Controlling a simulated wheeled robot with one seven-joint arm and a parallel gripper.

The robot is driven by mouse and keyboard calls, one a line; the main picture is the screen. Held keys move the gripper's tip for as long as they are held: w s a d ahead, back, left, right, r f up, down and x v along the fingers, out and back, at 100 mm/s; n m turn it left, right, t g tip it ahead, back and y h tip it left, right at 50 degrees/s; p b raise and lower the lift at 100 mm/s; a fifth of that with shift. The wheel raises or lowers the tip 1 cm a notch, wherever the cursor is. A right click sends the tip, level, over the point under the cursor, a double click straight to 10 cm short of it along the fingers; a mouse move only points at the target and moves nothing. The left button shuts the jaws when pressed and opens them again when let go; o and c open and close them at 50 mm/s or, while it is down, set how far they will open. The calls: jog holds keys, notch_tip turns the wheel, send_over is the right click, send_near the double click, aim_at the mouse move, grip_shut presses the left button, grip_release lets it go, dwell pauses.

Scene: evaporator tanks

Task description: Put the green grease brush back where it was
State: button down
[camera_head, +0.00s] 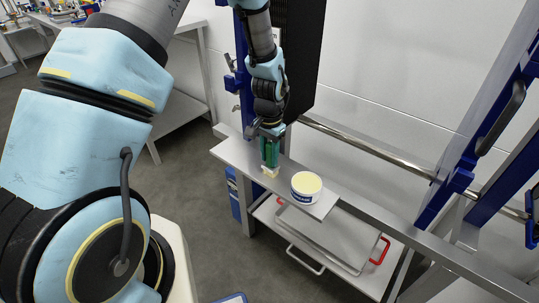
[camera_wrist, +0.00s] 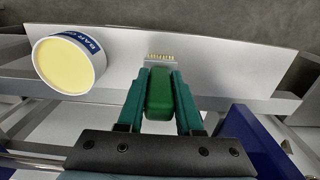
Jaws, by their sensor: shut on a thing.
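The green grease brush (camera_wrist: 159,98) is between the fingers of my gripper (camera_wrist: 160,85), which is shut on its green handle. Its pale bristles point away from the wrist. In the head view, the pale bristle end of the brush (camera_head: 270,172) is just above or on the grey shelf (camera_head: 235,155), below my gripper (camera_head: 269,155). I cannot tell whether the bristles touch the shelf. A white tub with a blue label and pale yellow grease (camera_head: 306,185) stands on the shelf to the right of the brush. It also shows at the left in the wrist view (camera_wrist: 66,62).
A lower shelf (camera_head: 355,278) holds a tray with red handles (camera_head: 380,250). A metal rail (camera_head: 370,150) runs behind the shelf, and blue frame posts (camera_head: 480,150) stand at the right. The shelf is bare to the left of the brush.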

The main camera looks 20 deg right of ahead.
jog(key=c, duration=0.6)
grip_release()
jog(key=shift+o, duration=0.2)
notch_tip(320, 180, up, 12)
jog(key=b, duration=0.2)
jog(key=shift+b, duration=0.35)
jog(key=s+a+r+n, duration=0.2)
jog(key=a+n, duration=0.3)
jog(key=a, duration=1)
jog(key=s+a+r+n+t, duration=0.1)
jog(key=a+r+n, duration=0.2)
jog(key=a, duration=1.1)
jog(key=n, duration=0.3)
jog(key=shift+s+a+t, duration=0.3)
jog(key=shift+s+a, duration=0.1)
